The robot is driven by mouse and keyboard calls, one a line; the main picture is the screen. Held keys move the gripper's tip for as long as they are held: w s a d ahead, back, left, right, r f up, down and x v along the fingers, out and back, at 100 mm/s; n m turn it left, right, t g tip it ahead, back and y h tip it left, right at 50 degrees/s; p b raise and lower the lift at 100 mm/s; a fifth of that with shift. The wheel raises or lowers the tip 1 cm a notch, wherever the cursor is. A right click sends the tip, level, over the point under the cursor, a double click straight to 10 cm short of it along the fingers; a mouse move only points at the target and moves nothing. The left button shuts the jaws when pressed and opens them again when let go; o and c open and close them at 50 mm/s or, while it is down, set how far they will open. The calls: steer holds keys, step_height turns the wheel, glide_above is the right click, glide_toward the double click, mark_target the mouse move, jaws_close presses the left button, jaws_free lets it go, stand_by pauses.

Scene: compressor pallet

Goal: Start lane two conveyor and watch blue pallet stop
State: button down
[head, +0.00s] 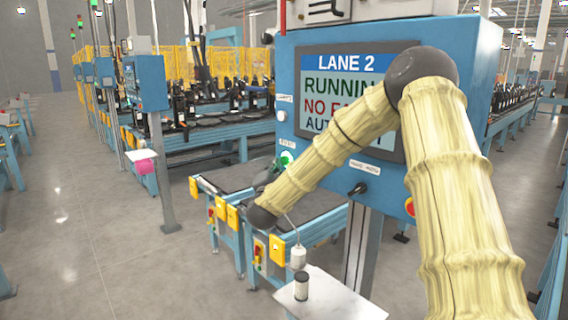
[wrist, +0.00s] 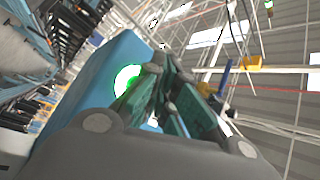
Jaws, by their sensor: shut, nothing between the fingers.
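The blue lane two control box (head: 455,45) fills the upper right of the head view. Its screen (head: 345,63) reads LANE 2, RUNNING, then lines partly covered by my arm. A green start button (head: 287,158) glows on the box's lower left; it is also lit in the wrist view (wrist: 127,77). My gripper (wrist: 160,72) is shut and empty, its fingertips close to the button's right in the wrist view; I cannot tell whether they touch it. In the head view my forearm partly hides it. The conveyor (head: 325,222) has dark belts behind the box. I cannot make out a blue pallet.
A black selector knob (head: 358,188) and a red stop button (head: 410,207) are lower on the box. A white shelf (head: 335,300) with a small jar (head: 301,286) stands below. Another blue panel (head: 146,82) is at left.

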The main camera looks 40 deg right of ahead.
steer(key=shift+s+a+b, duration=0.2)
steer(key=shift+a+b, duration=0.75)
steer(key=shift+a, duration=1.6)
steer(key=shift+f, duration=0.1)
